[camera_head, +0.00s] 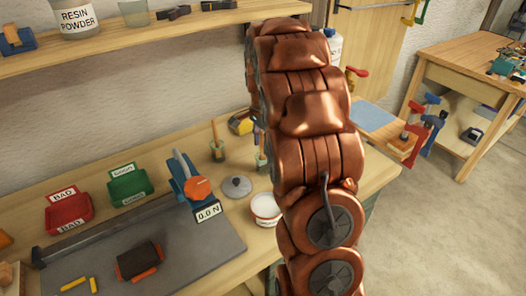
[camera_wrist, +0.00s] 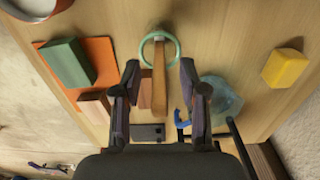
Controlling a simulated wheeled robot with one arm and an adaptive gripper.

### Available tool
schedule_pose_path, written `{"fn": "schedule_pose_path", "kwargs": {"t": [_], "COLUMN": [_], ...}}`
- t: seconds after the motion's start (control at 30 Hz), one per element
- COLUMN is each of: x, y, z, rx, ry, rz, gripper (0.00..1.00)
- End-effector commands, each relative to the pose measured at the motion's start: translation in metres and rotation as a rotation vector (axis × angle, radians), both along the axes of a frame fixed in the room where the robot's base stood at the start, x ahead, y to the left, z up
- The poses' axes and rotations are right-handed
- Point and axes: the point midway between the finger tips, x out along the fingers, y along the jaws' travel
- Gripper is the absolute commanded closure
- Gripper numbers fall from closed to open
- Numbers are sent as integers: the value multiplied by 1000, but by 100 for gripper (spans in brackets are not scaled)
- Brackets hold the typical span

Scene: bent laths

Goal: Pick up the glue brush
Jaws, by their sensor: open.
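In the wrist view, a wooden handle (camera_wrist: 159,85), which looks like the glue brush, stands in a small jar with a pale green rim (camera_wrist: 174,58). Its bristle end is hidden. My gripper (camera_wrist: 160,75) is open, with one finger on each side of the handle and a visible gap on both sides. In the head view, my arm hides the gripper. Two jars with wooden handles stand on the bench there: one jar (camera_head: 217,153) is in clear view, the other (camera_head: 261,162) is beside my arm. I cannot tell which matches the wrist view.
In the wrist view, a clear bluish vessel (camera_wrist: 225,98) stands close to the right finger. A green block (camera_wrist: 68,63) lies on an orange board at left, a yellow block (camera_wrist: 285,68) at right. In the head view, a white tub (camera_head: 265,208) and grey lid (camera_head: 237,186) sit near the jars.

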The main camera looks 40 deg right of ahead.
Motion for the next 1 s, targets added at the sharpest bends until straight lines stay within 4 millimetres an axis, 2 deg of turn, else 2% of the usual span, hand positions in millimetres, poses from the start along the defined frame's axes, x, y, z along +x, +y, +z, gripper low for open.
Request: {"fn": "schedule_pose_path", "kwargs": {"t": [0.27, 0.7, 1.0], "x": [0, 0, 0], "y": [0, 0, 0], "z": [-7, -7, -7], "rx": [-1, 0, 0], "ry": [-2, -1, -1], "rz": [0, 0, 0], "gripper": [57, 100, 100]}}
